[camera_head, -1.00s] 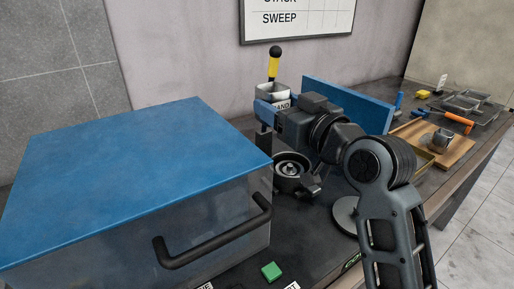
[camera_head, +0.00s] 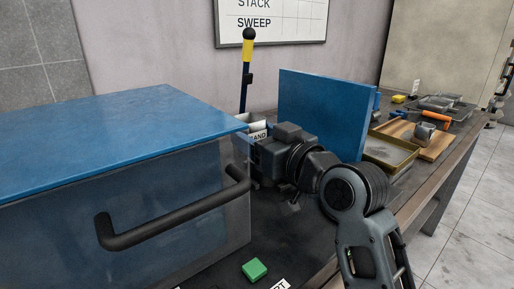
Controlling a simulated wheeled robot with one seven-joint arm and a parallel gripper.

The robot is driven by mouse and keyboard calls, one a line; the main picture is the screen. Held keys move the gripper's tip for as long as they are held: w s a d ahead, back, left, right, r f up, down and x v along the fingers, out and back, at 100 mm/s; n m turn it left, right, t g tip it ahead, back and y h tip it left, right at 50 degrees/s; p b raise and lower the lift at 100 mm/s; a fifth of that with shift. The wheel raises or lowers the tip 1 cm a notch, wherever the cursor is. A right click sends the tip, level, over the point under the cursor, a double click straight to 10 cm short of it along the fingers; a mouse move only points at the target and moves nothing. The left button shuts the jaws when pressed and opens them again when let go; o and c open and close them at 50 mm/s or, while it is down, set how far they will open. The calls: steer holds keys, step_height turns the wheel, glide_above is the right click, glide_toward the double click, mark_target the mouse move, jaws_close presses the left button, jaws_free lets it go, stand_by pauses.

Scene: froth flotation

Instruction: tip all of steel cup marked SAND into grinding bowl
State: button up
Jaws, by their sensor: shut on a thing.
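The steel cup marked SAND (camera_head: 258,126) shows in the head view just right of the blue-lidded box, with its label facing me. It looks about upright, and its lower part is hidden. My gripper (camera_head: 252,130) is shut on this cup; a blue finger edge shows beside it, and the rest is behind the box edge and my arm. The grinding bowl cannot be made out now; my wrist and the box cover the area where it showed before. The cup's contents cannot be seen.
A large clear box with a blue lid (camera_head: 110,130) and black handle (camera_head: 175,212) fills the left. A blue upright panel (camera_head: 322,112) stands behind my arm. A yellow-topped lever (camera_head: 247,70) rises behind the cup. A green block (camera_head: 255,270) lies in front; a wooden board (camera_head: 437,145) is right.

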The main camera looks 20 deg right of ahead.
steer(key=shift+m+p, duration=0.75)
steer(key=shift+m, duration=0.45)
steer(key=m+p, duration=0.1)
steer(key=m, duration=0.1)
steer(key=m+p, duration=0.1)
steer(key=m, duration=0.1)
steer(key=shift+d+f+m, duration=0.2)
steer(key=shift+f+m, duration=0.2)
steer(key=m+p, duration=0.1)
steer(key=m, duration=0.1)
steer(key=d+m+p, duration=0.1)
steer(key=m+p, duration=0.1)
steer(key=m, duration=0.1)
steer(key=shift+w+r, duration=0.15)
steer(key=shift+w, duration=0.05)
steer(key=shift+w+d+r+m+p, duration=0.1)
steer(key=shift+d+m+p, duration=0.1)
steer(key=shift+m+p, duration=0.6)
steer(key=shift+w+d+r+m+p, duration=0.1)
steer(key=shift+d+m+p, duration=0.1)
steer(key=shift+m+p, duration=0.6)
steer(key=shift+d+r+m+p, duration=0.2)
steer(key=shift+r+m+p, duration=0.15)
steer(key=shift+m+p, duration=1.05)
steer(key=shift+d+p, duration=0.1)
steer(key=shift+p, duration=0.45)
